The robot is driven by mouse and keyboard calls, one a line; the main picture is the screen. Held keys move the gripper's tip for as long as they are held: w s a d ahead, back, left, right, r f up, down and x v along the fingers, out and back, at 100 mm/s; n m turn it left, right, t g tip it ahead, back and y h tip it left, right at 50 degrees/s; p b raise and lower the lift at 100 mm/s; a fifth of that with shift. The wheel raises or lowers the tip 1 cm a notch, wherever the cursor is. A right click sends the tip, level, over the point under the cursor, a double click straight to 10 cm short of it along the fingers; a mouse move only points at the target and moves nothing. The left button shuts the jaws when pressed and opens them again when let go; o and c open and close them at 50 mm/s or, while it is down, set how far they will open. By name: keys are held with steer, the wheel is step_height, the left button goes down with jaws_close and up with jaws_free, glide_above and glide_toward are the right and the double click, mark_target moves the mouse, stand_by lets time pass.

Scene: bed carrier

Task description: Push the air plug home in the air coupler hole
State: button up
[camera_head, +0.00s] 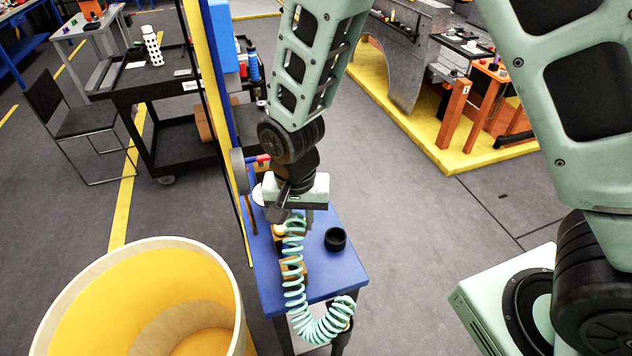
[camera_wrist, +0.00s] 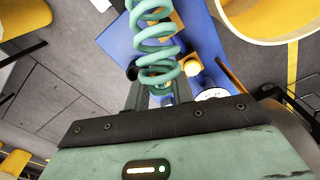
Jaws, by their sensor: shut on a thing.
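My gripper (camera_head: 293,213) is above the blue table, pointing down beside the yellow and blue post. It is shut at the end of a mint coiled hose (camera_head: 293,262); the air plug itself is hidden between the fingers. In the wrist view the fingers (camera_wrist: 158,95) straddle the hose coils (camera_wrist: 158,48). The hose hangs down past the table's front edge. I cannot make out the coupler hole; a red and blue fitting (camera_head: 258,159) is on the post just left of my wrist.
The blue table (camera_head: 338,272) carries a black cup (camera_head: 335,239), an orange block (camera_head: 292,268) and a yellow knob (camera_head: 279,231). A big yellow bin (camera_head: 95,290) stands front left. A black cart (camera_head: 160,100) is behind left. Floor right of the table is clear.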

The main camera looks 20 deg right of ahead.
steer(key=s+a+p, duration=0.2)
steer(key=p, duration=0.1)
steer(key=shift+s+a+r, duration=0.3)
steer(key=shift+s+a, duration=0.05)
steer(key=shift+a, duration=0.05)
steer(key=shift+f+b, duration=2.1)
steer(key=shift+f, duration=0.8)
steer(key=shift+f+b, duration=0.75)
steer(key=shift+f, duration=0.35)
steer(key=o, duration=1.1)
steer(key=shift+c, duration=0.2)
steer(key=shift+r, duration=0.1)
step_height(320, 180, up, 17)
steer(key=b, duration=0.3)
steer(key=shift+r, duration=0.15)
